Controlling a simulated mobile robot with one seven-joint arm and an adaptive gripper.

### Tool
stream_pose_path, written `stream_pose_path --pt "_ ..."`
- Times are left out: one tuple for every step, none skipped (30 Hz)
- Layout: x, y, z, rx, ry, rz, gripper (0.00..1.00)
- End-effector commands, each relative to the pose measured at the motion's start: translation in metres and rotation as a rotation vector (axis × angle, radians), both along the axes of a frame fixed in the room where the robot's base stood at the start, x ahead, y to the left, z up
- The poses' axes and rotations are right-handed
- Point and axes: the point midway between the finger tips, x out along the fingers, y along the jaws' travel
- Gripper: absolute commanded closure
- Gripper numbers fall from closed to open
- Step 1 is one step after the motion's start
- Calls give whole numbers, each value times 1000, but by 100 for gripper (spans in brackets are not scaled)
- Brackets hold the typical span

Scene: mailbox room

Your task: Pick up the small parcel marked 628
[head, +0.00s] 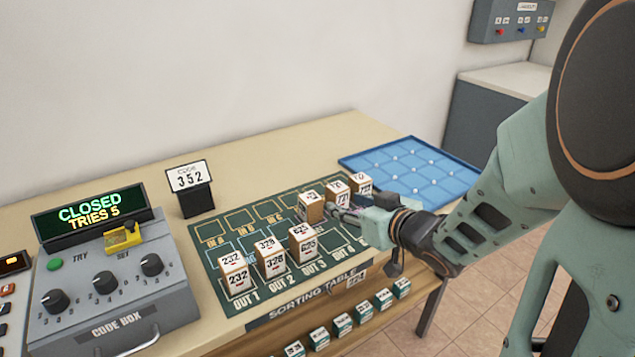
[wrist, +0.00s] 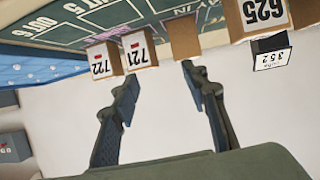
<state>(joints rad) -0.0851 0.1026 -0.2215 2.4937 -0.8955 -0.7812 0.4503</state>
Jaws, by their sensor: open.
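No label that I can read clearly says 628. A small brown parcel (head: 311,208) stands in the back row of the green sorting mat; its label is too small to read surely. Parcels 721 (head: 338,190) and 722 (head: 361,184) stand to its right. My gripper (head: 341,213) is low over the mat, just right of that parcel, its fingers pointing left. In the wrist view my gripper (wrist: 162,82) is open and empty. A parcel with a plain brown face (wrist: 185,38) lies beyond the fingertips, between parcels 721 (wrist: 139,50) and 625 (wrist: 263,15).
Parcels 232 (head: 236,275), 328 (head: 273,259) and 625 (head: 302,243) stand in the mat's front row. A code box (head: 115,297) reads CLOSED, TRIES 5. A card (head: 189,178) shows 352. A blue grid tray (head: 410,165) lies at the right, empty.

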Motion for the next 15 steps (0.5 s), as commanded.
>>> stream_pose_path --pt "-8 13 -7 10 4 40 59" --pt "-12 19 -8 14 5 58 59" --pt "-15 26 -10 19 5 78 59" --pt "-16 30 -11 21 7 88 59" --pt "-16 33 -13 22 8 93 59" --pt "-13 36 -16 23 8 98 59" --pt "-10 39 -17 24 8 99 59" --pt "-6 41 -19 24 8 99 59" --pt "-1 45 -22 24 8 100 59" --pt "3 48 -24 25 8 99 59" --pt "7 50 -26 24 6 98 59" --pt "11 53 -28 24 7 98 59" --pt "15 55 -29 23 7 98 59" --pt "17 57 -30 23 6 98 59" --pt "20 58 -31 23 7 97 59"
